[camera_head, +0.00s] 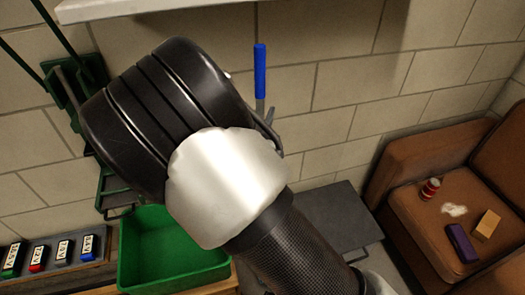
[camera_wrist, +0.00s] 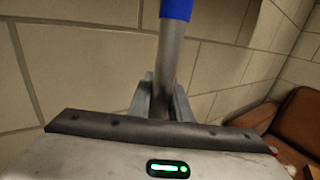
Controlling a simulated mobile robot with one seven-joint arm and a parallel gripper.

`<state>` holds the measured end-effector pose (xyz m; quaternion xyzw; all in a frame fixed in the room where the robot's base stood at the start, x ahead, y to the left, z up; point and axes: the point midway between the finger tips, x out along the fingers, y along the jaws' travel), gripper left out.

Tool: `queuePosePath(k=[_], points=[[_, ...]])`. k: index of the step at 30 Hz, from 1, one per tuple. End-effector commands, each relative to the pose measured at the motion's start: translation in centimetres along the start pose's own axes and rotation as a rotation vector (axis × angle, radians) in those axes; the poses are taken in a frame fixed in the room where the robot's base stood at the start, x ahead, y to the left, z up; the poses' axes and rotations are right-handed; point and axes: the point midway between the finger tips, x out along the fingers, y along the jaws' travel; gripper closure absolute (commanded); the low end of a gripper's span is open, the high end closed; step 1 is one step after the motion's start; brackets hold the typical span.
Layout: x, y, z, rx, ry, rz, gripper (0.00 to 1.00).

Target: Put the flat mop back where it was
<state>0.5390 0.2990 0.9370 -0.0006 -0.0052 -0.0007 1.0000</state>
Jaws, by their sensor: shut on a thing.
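The flat mop shows as an upright pole with a blue grip (camera_head: 260,72) against the wall in the head view. Its grey pole (camera_wrist: 168,60) also shows in the wrist view, with the blue grip at the top edge. My gripper (camera_wrist: 162,98) has its two grey fingers on either side of the pole, below the blue grip, and is shut on it. In the head view my arm hides most of the gripper and the lower pole. I cannot make out the mop's head for certain.
A green bin (camera_head: 170,255) stands below my arm, beside several labelled packs (camera_head: 62,250) at the left. Green gear (camera_head: 85,90) hangs on the wall. A dark flat panel (camera_head: 338,222) lies low at centre right. A brown couch (camera_head: 440,205) holds a red can and small boxes.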

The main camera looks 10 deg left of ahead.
Motion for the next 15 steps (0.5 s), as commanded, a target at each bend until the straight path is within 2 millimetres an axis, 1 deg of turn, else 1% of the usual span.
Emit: queuePosePath(k=[1,3,10,15], points=[[0.0,0.0,-1.1,-0.003,-0.003,0.000,1.00],[0.0,0.0,-2.1,-0.001,-0.004,0.000,1.00],[0.0,0.0,-3.6,0.002,-0.004,-0.001,1.00],[0.0,0.0,-6.0,0.000,-0.003,-0.001,1.00]])
